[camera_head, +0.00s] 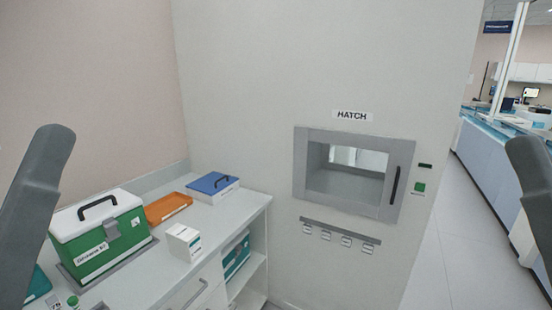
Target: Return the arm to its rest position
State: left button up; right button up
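A dark grey link of my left arm (38,205) rises along the left edge of the head view, in front of the counter's left end. A matching link of my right arm (532,195) shows at the right edge, in front of the walkway and is cut off by the frame. Neither gripper is in the picture, so I cannot see their fingers or anything in them. Neither visible link appears to touch anything.
A counter (150,270) holds a green box with white lid (106,240), an orange tray (168,208), a white carton (183,242) and a blue-lidded box (213,186). A wall hatch (345,199) has several hooks below. The floor (450,260) is clear at right.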

pick_arm(q)
notch_tip(320, 180, up, 38)
jog(key=m+p, duration=0.1)
jog(key=p, duration=3.7)
jog(key=shift+w+f+m+h, duration=0.15)
jog(key=shift+w+m+h, duration=0.05)
jog(key=shift+m+h, duration=0.1)
